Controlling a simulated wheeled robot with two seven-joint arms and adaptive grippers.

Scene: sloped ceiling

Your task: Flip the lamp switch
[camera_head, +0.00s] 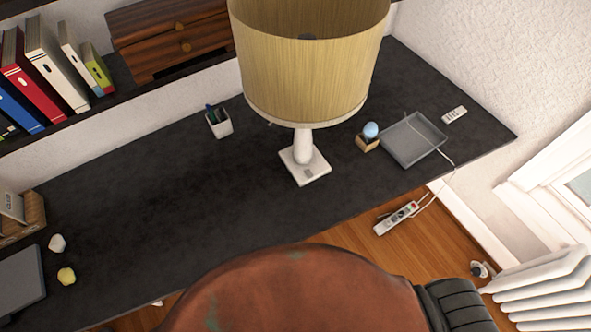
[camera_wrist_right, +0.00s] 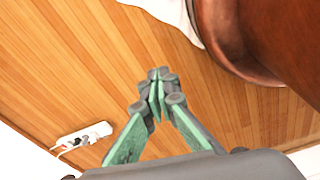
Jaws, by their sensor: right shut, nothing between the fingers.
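The lamp (camera_head: 303,150) stands upright on the dark desk in the head view, with a wide yellowish shade (camera_head: 305,75) and a white stem. Its square white base (camera_head: 304,166) shows a small grey patch (camera_head: 309,171) on top, which looks like the switch; its position cannot be told. My right gripper (camera_wrist_right: 156,88) shows in the right wrist view, shut and empty, with its green-padded fingers together over the wooden floor. It is away from the lamp, which is not in that view. My left gripper is not in view.
A brown chair (camera_head: 295,290) stands in front of the desk (camera_head: 170,190). A power strip (camera_head: 396,217) lies on the floor. The desk's middle is clear.

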